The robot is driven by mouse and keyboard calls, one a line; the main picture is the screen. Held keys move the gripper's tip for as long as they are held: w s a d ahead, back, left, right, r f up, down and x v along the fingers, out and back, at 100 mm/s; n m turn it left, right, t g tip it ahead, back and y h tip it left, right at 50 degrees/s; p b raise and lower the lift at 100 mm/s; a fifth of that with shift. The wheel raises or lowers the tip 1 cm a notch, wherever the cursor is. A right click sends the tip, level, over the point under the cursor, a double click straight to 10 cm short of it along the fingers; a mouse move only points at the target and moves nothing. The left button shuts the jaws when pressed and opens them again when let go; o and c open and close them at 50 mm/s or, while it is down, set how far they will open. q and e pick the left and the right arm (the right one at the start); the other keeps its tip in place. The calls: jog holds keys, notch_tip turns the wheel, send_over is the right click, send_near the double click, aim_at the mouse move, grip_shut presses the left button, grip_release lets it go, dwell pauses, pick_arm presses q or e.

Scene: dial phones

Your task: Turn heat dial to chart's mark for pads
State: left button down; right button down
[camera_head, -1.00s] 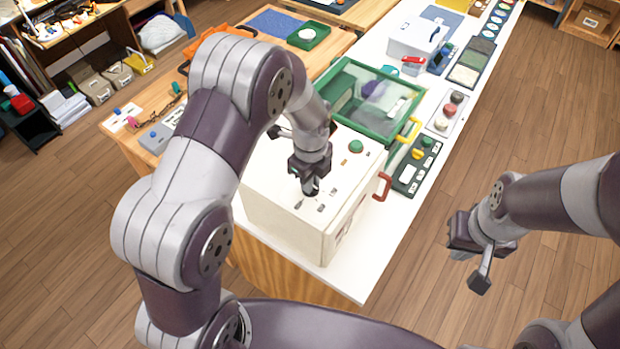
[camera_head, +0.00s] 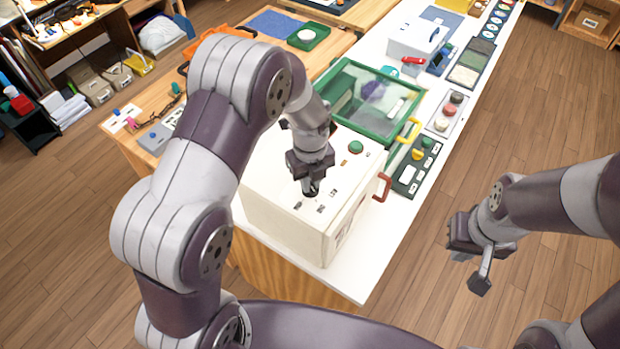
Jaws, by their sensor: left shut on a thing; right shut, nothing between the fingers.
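A cream box-shaped appliance (camera_head: 285,222) stands at the near end of the white counter, with a green round button (camera_head: 356,147), a small brown part (camera_head: 344,161) and small dark marks (camera_head: 320,208) on its top. My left gripper (camera_head: 310,190) points down onto that top and is shut on a small dark knob, which I take to be the heat dial; the fingers mostly hide it and its pointer cannot be read. My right gripper (camera_head: 478,283) is shut and empty, out over the floor to the right. I cannot make out a readable chart.
A red handle (camera_head: 383,186) sticks out of the appliance's right side. Behind it stands a green glass-lidded case (camera_head: 345,78) with a yellow handle (camera_head: 408,130). A dark panel with coloured knobs (camera_head: 405,188) lies beside it.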

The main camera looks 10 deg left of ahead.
pick_arm(q)
jog(key=shift+s+f, duration=0.1)
jog(key=c, duration=1.1)
grip_release()
jog(key=shift+r, duration=0.3)
notch_tip(320, 180, up, 12)
jog(key=b, duration=0.1)
jog(key=shift+r, duration=0.1)
